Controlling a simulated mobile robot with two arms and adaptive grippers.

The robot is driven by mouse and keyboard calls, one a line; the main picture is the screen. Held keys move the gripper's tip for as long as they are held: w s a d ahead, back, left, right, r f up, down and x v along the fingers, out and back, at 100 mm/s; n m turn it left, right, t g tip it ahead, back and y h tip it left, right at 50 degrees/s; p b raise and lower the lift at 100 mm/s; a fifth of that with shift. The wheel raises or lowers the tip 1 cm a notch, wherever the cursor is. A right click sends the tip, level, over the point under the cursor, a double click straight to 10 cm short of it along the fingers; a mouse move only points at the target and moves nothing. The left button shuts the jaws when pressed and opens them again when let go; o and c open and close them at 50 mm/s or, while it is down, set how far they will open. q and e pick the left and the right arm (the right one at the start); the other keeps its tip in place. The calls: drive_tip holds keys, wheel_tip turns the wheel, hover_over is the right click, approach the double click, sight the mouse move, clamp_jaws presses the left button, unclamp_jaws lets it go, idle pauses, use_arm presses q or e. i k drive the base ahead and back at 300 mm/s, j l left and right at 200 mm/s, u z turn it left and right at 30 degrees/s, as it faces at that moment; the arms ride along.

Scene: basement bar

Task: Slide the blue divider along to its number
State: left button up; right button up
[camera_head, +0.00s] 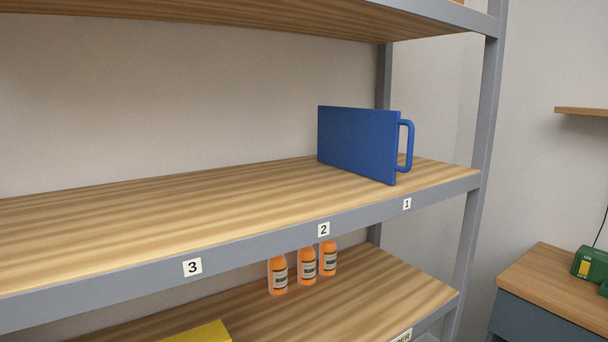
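The blue divider (357,142) stands upright on the middle shelf (180,215), towards its right end. It is a flat panel with a blue loop handle (408,146) on its front edge, facing the shelf's front. Its front edge is just above the label 1 (407,204) on the grey front rail. The label 2 (323,229) is further left on the rail, and the label 3 (193,267) is further left again. Neither of my grippers shows in the head view.
The middle shelf is bare left of the divider. Several orange bottles (307,267) stand on the lower shelf, with a yellow object (202,333) at its front left. A grey post (486,110) bounds the right end. A wooden-topped cabinet (560,290) with a green object (588,264) stands at right.

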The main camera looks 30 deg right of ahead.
sight(364, 142)
drive_tip(key=z, duration=1.3)
